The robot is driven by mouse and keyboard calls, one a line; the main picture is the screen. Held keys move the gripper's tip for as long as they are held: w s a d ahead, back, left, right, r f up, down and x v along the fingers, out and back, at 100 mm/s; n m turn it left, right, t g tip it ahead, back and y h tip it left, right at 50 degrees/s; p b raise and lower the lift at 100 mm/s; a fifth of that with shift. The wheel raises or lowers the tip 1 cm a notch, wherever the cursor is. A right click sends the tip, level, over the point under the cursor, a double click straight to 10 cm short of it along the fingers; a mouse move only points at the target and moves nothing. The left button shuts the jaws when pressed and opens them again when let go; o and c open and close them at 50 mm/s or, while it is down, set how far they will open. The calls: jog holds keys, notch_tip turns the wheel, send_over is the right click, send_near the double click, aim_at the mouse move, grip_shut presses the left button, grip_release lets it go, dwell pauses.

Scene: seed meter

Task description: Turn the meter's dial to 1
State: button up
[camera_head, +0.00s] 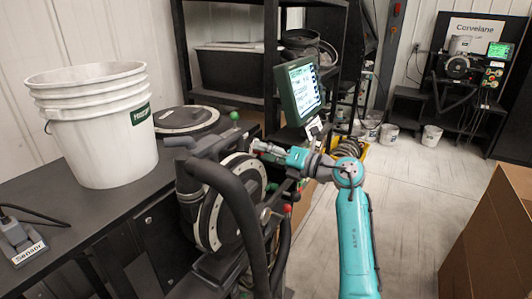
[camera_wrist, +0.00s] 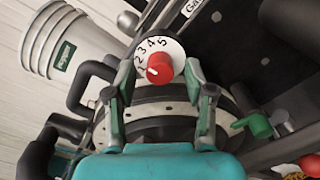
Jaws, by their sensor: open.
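The dial is a white round face (camera_wrist: 172,47) with black numbers up to 5 along its upper left rim, and a red knob (camera_wrist: 158,68) at its centre. A small pale mark shows on the knob's left side; I cannot tell exactly which number it meets. My gripper (camera_wrist: 160,70) is open, with one finger on either side of the knob in the wrist view and no clear contact. The seed meter (camera_head: 243,195), a black and silver round housing, stands beside my gripper (camera_head: 262,150) in the head view. The dial cannot be made out there.
A white bucket (camera_head: 105,125) stands on the black bench (camera_head: 80,215) at left. A screen (camera_head: 303,90) rises behind my gripper. Thick black hoses (camera_head: 235,205) curve in front of the meter. A cardboard box (camera_head: 490,240) stands at right; floor between is clear.

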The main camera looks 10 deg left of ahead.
grip_shut()
jog(key=shift+n, duration=2.9)
grip_release()
